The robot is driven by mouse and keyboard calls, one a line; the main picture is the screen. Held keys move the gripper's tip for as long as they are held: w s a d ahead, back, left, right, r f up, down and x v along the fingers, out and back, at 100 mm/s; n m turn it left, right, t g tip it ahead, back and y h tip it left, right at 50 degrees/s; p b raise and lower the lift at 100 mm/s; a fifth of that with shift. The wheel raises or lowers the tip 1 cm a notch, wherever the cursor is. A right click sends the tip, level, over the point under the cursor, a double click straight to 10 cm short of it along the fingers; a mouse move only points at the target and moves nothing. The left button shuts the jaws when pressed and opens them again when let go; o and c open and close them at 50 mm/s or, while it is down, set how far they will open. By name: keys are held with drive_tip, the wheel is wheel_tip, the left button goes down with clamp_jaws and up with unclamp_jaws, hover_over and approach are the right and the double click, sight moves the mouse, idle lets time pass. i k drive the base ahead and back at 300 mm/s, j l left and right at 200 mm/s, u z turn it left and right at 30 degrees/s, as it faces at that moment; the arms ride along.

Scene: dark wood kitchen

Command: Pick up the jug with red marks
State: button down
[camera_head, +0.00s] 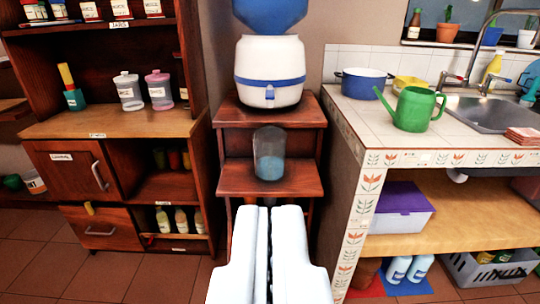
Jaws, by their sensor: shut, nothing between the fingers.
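A clear jug with a pink-red lid and markings (159,91) stands upright on the wooden counter of the cabinet at left. Beside it on its left stands a similar clear jug with a whitish lid (129,92). The writing on both is too small to read. My gripper (269,210) is at the bottom middle, white, with its two fingers together and nothing between them. It is well apart from both jugs, which are up and to the left in the picture.
A wooden stand holds a water dispenser (271,73), with a clear cup (269,154) on its lower shelf, ahead of my gripper. The tiled counter (345,103) at right holds a green watering can (412,109) and a blue pot (363,84). Floor (160,278) shows clear at lower left.

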sight(270, 158)
drive_tip(key=i+j+z, duration=0.1)
drive_tip(key=i+j, duration=0.15)
drive_tip(key=i+j+z, duration=0.1)
drive_tip(key=j, duration=0.3)
drive_tip(key=i+j+z, duration=0.15)
drive_tip(key=i+j, duration=0.15)
drive_tip(key=i+j+z, duration=0.1)
drive_tip(key=j, duration=0.35)
drive_tip(key=i+j+z, duration=0.1)
drive_tip(key=i+j, duration=0.2)
drive_tip(key=i+j+z, duration=0.1)
drive_tip(key=j, duration=0.45)
drive_tip(key=i+l, duration=0.05)
